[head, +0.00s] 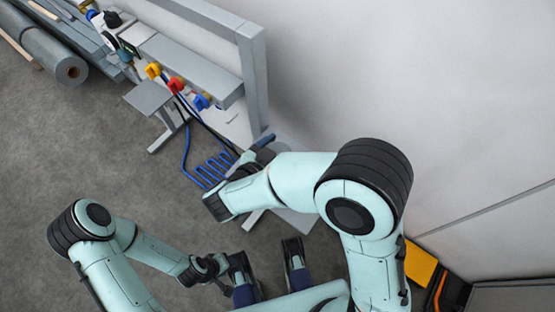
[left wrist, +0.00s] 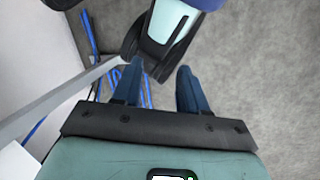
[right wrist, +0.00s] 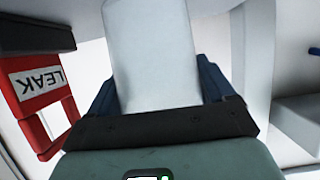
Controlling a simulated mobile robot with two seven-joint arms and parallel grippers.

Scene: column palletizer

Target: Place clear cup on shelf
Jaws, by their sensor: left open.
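In the right wrist view my right gripper (right wrist: 156,85) is shut on a pale, translucent, tapered cup (right wrist: 155,50) between its two dark blue fingers. In the head view my right gripper (head: 262,148) is by the foot of a grey frame. The cup is hidden there. My left gripper (left wrist: 157,78) is open and empty in the left wrist view, over the grey floor. A grey shelf-like rack (head: 200,68) stands along the wall in the head view. Which surface is the task's shelf is not clear.
Yellow, red and blue connectors (head: 176,84) sit on the rack's front. A blue coiled hose (head: 208,170) is near the frame's foot. Grey rolls (head: 62,62) lie at upper left. Floor at left is free.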

